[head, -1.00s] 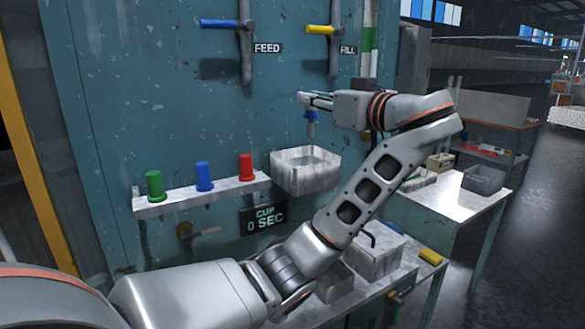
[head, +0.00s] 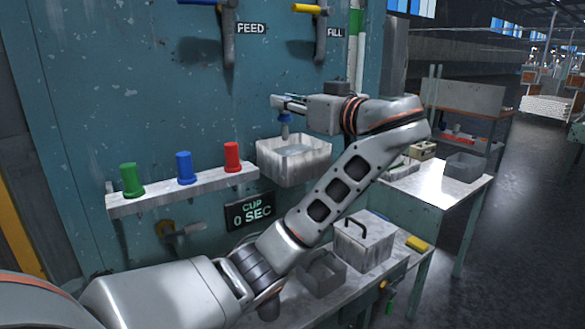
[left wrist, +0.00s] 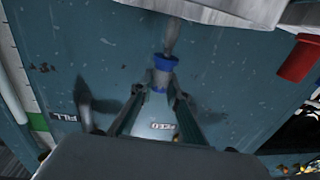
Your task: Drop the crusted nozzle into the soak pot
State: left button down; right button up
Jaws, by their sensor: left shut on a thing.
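My left gripper (head: 279,103) is shut on a nozzle with a blue collar and grey tip (head: 284,122). The nozzle hangs tip down, just above or at the back rim of the white wall basin (head: 295,168); contact cannot be told. In the left wrist view, the nozzle's blue collar (left wrist: 165,62) sits at the fingertips (left wrist: 160,80), its tip pointing towards the basin. Whether it is crusted is too small to tell. The soak pot cannot be named surely: a lidded grey box with a handle (head: 362,246) and an open grey box (head: 322,277) stand on the lower bench. My right gripper is out of view.
Left of the basin, a wall shelf (head: 205,183) holds green (head: 131,180), blue (head: 184,168) and red (head: 232,157) nozzles. FEED (head: 228,45) and FILL (head: 321,35) levers are above. A side table (head: 440,190) with a grey bin (head: 466,167) stands right.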

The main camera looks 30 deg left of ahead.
pick_arm(q)
jog(key=shift+f, duration=0.45)
jog(key=c, duration=1.9)
grip_release()
jog(key=v, duration=1.2)
